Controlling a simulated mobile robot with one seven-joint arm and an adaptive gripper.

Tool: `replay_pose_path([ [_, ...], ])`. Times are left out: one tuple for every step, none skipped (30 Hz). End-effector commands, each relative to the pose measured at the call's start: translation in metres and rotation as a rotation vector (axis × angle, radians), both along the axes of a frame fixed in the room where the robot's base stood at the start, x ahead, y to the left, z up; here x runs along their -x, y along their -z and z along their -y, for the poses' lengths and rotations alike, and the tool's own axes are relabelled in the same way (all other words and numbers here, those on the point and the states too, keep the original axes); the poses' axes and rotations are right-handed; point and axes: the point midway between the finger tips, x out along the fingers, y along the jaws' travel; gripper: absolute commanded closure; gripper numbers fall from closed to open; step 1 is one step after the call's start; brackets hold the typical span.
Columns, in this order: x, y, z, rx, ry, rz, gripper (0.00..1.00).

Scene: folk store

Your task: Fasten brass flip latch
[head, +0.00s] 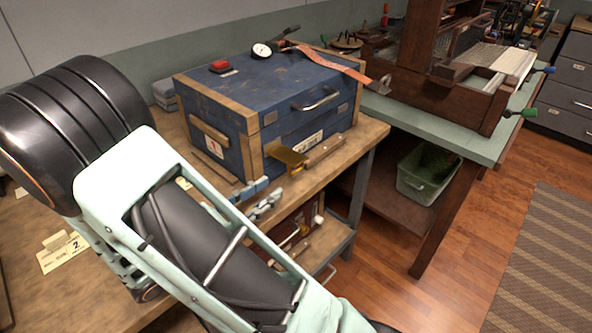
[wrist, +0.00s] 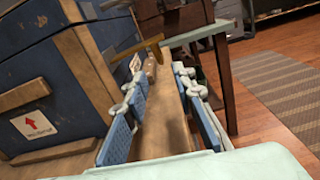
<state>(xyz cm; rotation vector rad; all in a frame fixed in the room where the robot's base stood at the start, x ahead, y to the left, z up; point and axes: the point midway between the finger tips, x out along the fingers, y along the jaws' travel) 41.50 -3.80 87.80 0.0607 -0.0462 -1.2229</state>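A blue chest (head: 270,90) with wooden edge trim stands on the wooden workbench, its lid down. The brass flip latch (head: 288,157) sticks out from the chest's front near the wooden corner post. In the wrist view the brass latch (wrist: 143,47) shows ahead, beyond the fingertips, projecting sideways from the chest. My gripper (head: 257,197) is open and empty, just short of the latch and beside the chest's near corner. In the wrist view the blue-padded fingers of my gripper (wrist: 160,82) stand well apart, with bench top visible between them.
A wooden-handled item (head: 325,150) lies beside the latch. A gauge (head: 262,50), a red object (head: 219,65) and an orange strap (head: 335,65) lie on the lid. A green table (head: 440,130) with a wooden loom-like frame stands beyond. Floor at right is clear.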

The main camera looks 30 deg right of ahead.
Motion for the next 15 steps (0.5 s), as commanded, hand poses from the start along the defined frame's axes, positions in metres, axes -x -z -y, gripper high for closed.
replay_pose_path([
  [-0.001, 0.0, 0.006, 0.0, 0.003, 0.0, 0.76],
  [-0.002, 0.0, 0.01, 0.0, 0.005, 0.0, 0.76],
  [-0.004, 0.0, 0.016, 0.0, 0.005, 0.0, 0.76],
  [-0.006, 0.0, 0.022, 0.0, 0.007, 0.0, 0.76],
  [-0.008, 0.001, 0.028, -0.001, 0.008, 0.001, 0.76],
  [-0.011, 0.001, 0.035, -0.002, 0.007, 0.001, 0.76],
  [-0.013, 0.001, 0.041, -0.002, 0.008, 0.001, 0.76],
  [-0.014, 0.001, 0.046, -0.001, 0.008, 0.002, 0.76],
  [-0.017, 0.001, 0.054, -0.002, 0.008, 0.001, 0.76],
  [-0.019, 0.001, 0.059, -0.003, 0.008, 0.002, 0.76],
  [-0.021, 0.001, 0.064, -0.003, 0.008, 0.002, 0.76],
  [-0.023, 0.001, 0.07, -0.002, 0.007, 0.002, 0.76],
  [-0.024, 0.001, 0.075, -0.003, 0.008, 0.002, 0.76],
  [-0.026, 0.001, 0.079, -0.003, 0.007, 0.002, 0.76],
  [-0.028, 0.001, 0.083, -0.004, 0.007, 0.003, 0.76],
])
